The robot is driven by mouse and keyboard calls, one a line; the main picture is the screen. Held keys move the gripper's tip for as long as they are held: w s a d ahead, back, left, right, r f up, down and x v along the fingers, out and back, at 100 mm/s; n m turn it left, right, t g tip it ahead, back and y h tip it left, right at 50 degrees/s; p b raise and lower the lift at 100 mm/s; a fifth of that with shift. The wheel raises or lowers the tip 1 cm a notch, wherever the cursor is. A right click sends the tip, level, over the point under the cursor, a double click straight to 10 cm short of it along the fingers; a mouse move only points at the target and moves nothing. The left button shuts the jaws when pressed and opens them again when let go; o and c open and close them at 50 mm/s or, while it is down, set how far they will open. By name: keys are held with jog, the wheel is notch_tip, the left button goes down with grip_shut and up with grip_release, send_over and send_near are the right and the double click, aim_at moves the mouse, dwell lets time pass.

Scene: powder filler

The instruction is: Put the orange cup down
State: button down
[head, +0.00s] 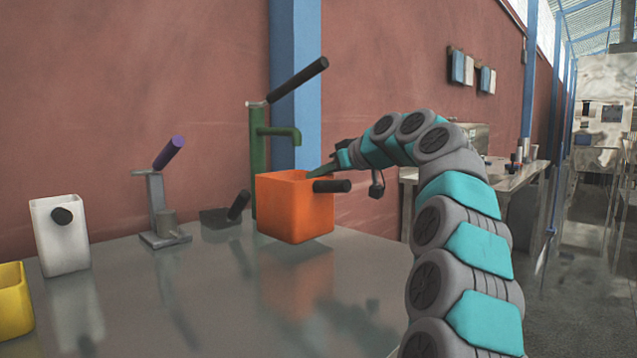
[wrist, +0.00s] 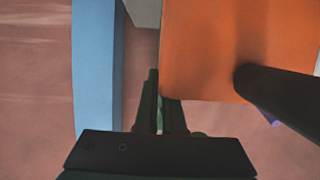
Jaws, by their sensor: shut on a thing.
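The orange cup (head: 290,212) is a square, box-like cup with a black handle (head: 332,186) on its right side. It is upright at the right part of the grey table, below the green tap. I cannot tell whether its base touches the tabletop. My gripper (head: 322,170) reaches the cup's rim from the right and is shut on it. In the wrist view, the orange cup (wrist: 215,55) fills the upper right with its handle (wrist: 285,95), and my gripper's dark fingers (wrist: 160,105) meet the cup's edge.
The grey table (head: 190,300) is clear in front of the cup. Left of it stand a green tap post (head: 258,160) with a black lever, a small press with a purple handle (head: 168,153), a white container (head: 62,240) and a yellow container (head: 12,305). A wall rises behind.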

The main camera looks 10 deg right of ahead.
jog(key=shift+f+b, duration=0.45)
jog(key=shift+f, duration=0.35)
jog(key=c, duration=1.5)
grip_release()
jog(key=shift+f, duration=0.15)
jog(key=o, duration=0.5)
jog(key=shift+s+r, duration=0.1)
jog(key=shift+r, duration=0.1)
jog(key=b+v, duration=0.1)
jog(key=v, duration=1.1)
jog(key=shift+d+f, duration=0.1)
jog(key=shift+f, duration=0.05)
